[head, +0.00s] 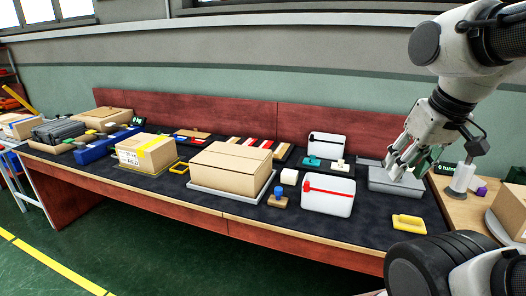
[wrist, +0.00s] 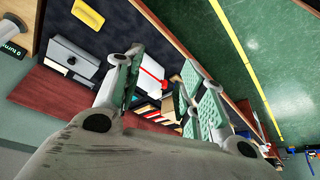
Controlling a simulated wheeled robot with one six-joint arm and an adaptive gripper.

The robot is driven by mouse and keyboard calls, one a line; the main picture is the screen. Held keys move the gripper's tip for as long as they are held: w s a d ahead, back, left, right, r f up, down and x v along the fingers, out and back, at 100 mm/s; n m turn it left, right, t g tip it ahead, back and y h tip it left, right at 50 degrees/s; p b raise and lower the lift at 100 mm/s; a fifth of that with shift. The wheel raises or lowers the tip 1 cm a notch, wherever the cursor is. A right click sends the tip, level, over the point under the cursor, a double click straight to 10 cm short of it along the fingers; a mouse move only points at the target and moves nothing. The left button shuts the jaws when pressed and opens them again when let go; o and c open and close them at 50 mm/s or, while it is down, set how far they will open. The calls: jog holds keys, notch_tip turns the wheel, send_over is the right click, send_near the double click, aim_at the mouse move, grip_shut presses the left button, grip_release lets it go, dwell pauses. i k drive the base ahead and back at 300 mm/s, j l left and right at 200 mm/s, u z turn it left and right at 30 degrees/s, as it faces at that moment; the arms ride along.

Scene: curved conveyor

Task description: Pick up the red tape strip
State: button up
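A red strip (head: 328,190) runs across the white case at the front of the bench; it also shows in the wrist view (wrist: 152,73). Smaller red strips (head: 253,141) lie among tan and white ones on a dark board near the back wall; I cannot tell which is the tape strip. My gripper (head: 402,165) is above the grey tray at the right, to the right of the white case. In the wrist view my gripper (wrist: 162,85) has its fingers spread wide with nothing held between them.
The grey tray (head: 397,186) lies below my gripper. A yellow block (head: 408,223) sits at the front right. A cardboard box (head: 231,168) stands left of the white case (head: 327,205). A blue-topped wooden piece (head: 278,197) is beside the case. A red back wall (head: 340,125) edges the bench.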

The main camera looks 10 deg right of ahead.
aim_at(265, 144)
jog(key=i+j+z, duration=0.1)
jog(key=i+j, duration=0.25)
jog(key=j, duration=0.3)
jog(key=i+j+z, duration=0.15)
jog(key=i+j, duration=0.2)
jog(key=j, duration=0.3)
jog(key=i+j+z, duration=0.15)
jog(key=j, duration=0.2)
jog(key=i+j, duration=0.2)
jog(key=j, duration=0.15)
jog(key=i+j+z, duration=0.15)
jog(key=j, duration=0.25)
jog(key=i+j, duration=0.1)
jog(key=j, duration=0.25)
jog(key=z, duration=0.05)
